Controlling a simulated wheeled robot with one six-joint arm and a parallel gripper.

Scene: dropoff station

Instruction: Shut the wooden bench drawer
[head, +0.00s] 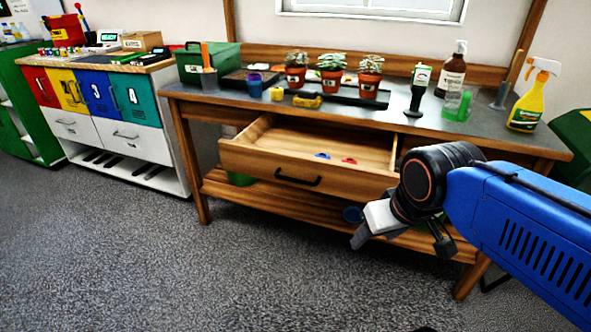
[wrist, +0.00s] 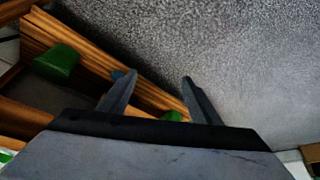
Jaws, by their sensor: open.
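The wooden bench (head: 190,160) stands across the head view with a grey top. Its wooden drawer (head: 245,160) is pulled out toward me, with a black bar handle (head: 298,177) on the front. A small blue item (head: 322,155) and a small red item (head: 349,160) lie inside it. My gripper (head: 402,246) is low in front of the bench, right of the drawer handle and below the drawer front. In the wrist view my gripper (wrist: 158,84) has its two fingers apart with nothing between them, above the floor and bench woodwork.
Potted plants (head: 331,75), a green toolbox (head: 208,63), bottles (head: 453,70) and a yellow spray bottle (head: 528,100) stand on the bench top. A lower shelf (head: 270,203) runs beneath. A cabinet with coloured doors (head: 100,95) stands left. The grey floor (head: 150,260) in front is clear.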

